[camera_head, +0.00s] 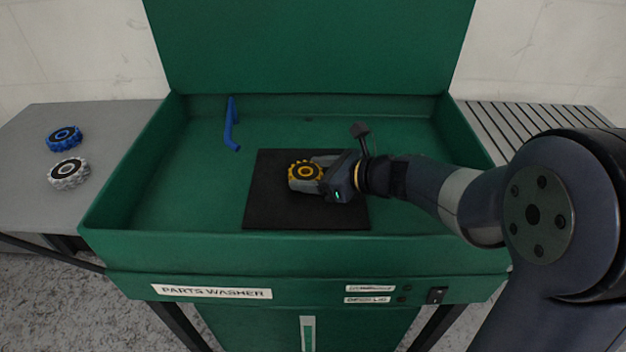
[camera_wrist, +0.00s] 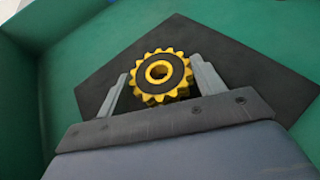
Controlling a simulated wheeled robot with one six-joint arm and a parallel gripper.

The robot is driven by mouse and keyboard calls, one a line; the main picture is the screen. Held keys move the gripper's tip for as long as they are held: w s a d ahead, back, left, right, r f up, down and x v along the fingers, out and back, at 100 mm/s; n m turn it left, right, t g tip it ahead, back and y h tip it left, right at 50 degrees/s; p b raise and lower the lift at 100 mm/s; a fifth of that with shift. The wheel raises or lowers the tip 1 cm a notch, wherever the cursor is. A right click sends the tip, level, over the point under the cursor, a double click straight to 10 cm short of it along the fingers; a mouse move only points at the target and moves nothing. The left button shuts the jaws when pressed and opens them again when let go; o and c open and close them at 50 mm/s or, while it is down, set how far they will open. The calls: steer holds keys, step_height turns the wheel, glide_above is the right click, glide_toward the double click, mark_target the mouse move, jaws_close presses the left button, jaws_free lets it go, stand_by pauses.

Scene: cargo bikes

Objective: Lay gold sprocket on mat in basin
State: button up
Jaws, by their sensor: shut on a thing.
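The gold sprocket (camera_head: 305,171) has a black face and a gold hub and teeth. It also shows in the wrist view (camera_wrist: 160,74), between the two grey fingers. My gripper (camera_head: 308,176) is shut on it, over the black mat (camera_head: 268,212). The mat lies on the floor of the green basin (camera_head: 180,200) and also shows in the wrist view (camera_wrist: 110,70). I cannot tell whether the sprocket touches the mat or is held just above it.
A blue bent spout (camera_head: 231,128) stands at the basin's back left. A blue sprocket (camera_head: 64,138) and a white sprocket (camera_head: 68,173) lie on the grey side table (camera_head: 30,205) at left. A ribbed rack (camera_head: 535,120) is at right. The basin walls surround the mat.

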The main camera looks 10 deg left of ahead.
steer(key=shift+f, duration=0.3)
steer(key=shift+f, duration=0.15)
steer(key=o, duration=1.3)
steer(key=shift+c, duration=0.2)
steer(key=p+v, duration=0.2)
steer(key=v, duration=1)
steer(key=shift+s, duration=0.1)
